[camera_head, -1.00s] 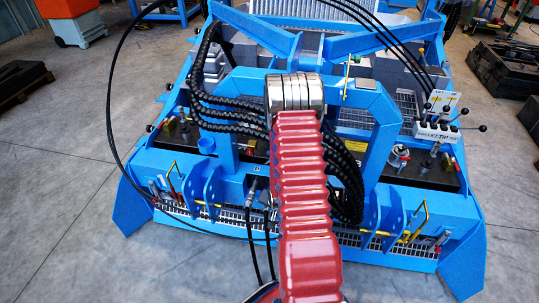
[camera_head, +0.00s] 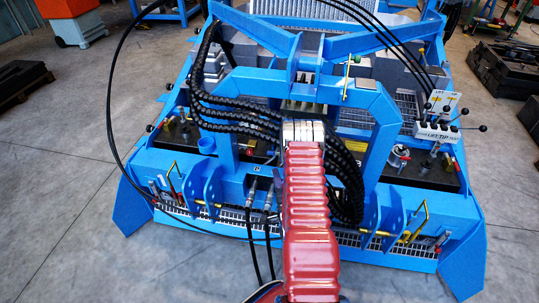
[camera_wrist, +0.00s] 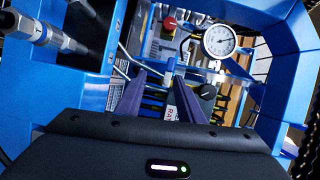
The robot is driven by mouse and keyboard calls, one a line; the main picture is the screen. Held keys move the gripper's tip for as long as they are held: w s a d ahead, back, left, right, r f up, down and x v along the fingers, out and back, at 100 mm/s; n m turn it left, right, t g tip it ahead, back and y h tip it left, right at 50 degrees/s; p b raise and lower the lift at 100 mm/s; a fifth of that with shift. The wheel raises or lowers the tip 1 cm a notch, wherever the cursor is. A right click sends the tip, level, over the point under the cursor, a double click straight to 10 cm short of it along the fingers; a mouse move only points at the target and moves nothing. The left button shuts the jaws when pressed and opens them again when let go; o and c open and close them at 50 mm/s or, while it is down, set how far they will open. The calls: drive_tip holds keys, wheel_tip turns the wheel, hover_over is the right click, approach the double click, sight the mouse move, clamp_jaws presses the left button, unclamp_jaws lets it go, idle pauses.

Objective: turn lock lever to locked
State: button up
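My gripper (camera_wrist: 158,76) shows in the wrist view as two dark purple fingers with a gap between them, open and with nothing held. It is inside or in front of the blue machine frame (camera_wrist: 285,45). I cannot tell whether either is the lock lever. In the head view, my red-sleeved arm reaches toward the blue machine (camera_head: 385,110), and my gripper is hidden. A small yellow-handled lever (camera_head: 350,72) stands on the frame's top.
A round pressure gauge (camera_wrist: 219,40) and hose couplings (camera_wrist: 48,35) are close to my gripper. Black hoses (camera_head: 225,108) run beside my arm. A valve block with levers (camera_head: 438,131) is at the right. Clear concrete floor (camera_head: 60,205) lies at the left.

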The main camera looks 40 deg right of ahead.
sight(271, 155)
drive_tip(key=shift+w+r+m+t, duration=0.1)
drive_tip(key=shift+r+m+t, duration=0.3)
drive_tip(key=shift+r, duration=0.45)
drive_tip(key=x, duration=1.3)
drive_tip(key=shift+w+d+r, duration=0.1)
drive_tip(key=shift+w+d, duration=0.2)
clamp_jaws()
drive_tip(key=shift+a, duration=0.2)
drive_tip(key=shift+d, duration=0.15)
